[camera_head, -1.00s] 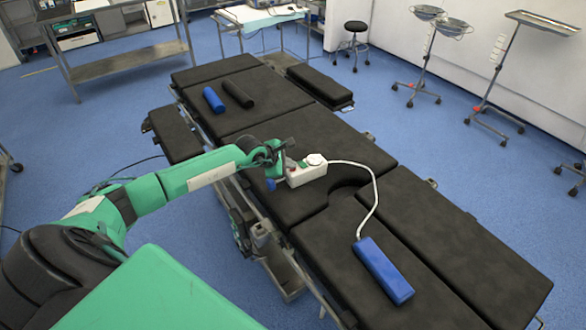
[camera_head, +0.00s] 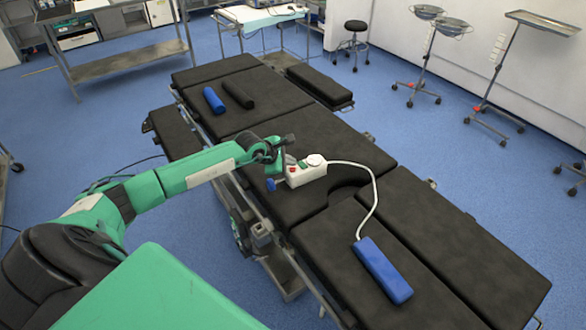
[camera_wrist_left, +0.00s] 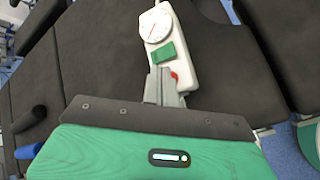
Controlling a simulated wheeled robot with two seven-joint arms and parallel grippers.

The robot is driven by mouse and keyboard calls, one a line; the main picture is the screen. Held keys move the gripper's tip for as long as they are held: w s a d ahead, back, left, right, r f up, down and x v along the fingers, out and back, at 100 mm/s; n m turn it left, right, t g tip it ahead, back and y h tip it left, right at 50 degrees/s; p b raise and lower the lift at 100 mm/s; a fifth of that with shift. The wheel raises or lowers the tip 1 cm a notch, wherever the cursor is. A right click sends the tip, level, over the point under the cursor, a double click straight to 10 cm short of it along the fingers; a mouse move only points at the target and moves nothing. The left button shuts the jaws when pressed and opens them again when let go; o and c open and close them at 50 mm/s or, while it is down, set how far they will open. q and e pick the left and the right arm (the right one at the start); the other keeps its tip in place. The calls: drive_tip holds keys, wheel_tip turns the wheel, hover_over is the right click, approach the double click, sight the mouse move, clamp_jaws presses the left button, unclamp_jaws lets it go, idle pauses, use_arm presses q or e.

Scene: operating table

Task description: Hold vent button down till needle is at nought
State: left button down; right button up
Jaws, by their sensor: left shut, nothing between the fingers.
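The white control box (camera_head: 307,174) lies on the black table top. It has a round dial (camera_wrist_left: 155,26), a green button (camera_wrist_left: 163,53) and a red button (camera_wrist_left: 175,78). Which button is the vent is not labelled legibly. The dial has a thin red needle, too small to read. My left gripper (camera_wrist_left: 162,72) is shut and empty, its fingertips over the near end of the box, beside the red button and short of the green one. The fingers partly cover the red button; whether they touch it I cannot tell. My right gripper is not in view.
A white hose (camera_head: 374,196) runs from the box to a blue block (camera_head: 383,270) on the table's near section. A blue roll (camera_head: 213,100) and a black roll (camera_head: 238,94) lie farther back. The padded table (camera_head: 300,125) is otherwise clear around the box.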

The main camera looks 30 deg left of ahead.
sight(290, 172)
use_arm(q)
drive_tip(key=shift+r, duration=0.1)
drive_tip(key=shift+r+p, duration=1.3)
drive_tip(key=shift+r, duration=1.1)
drive_tip(key=shift+d, duration=0.1)
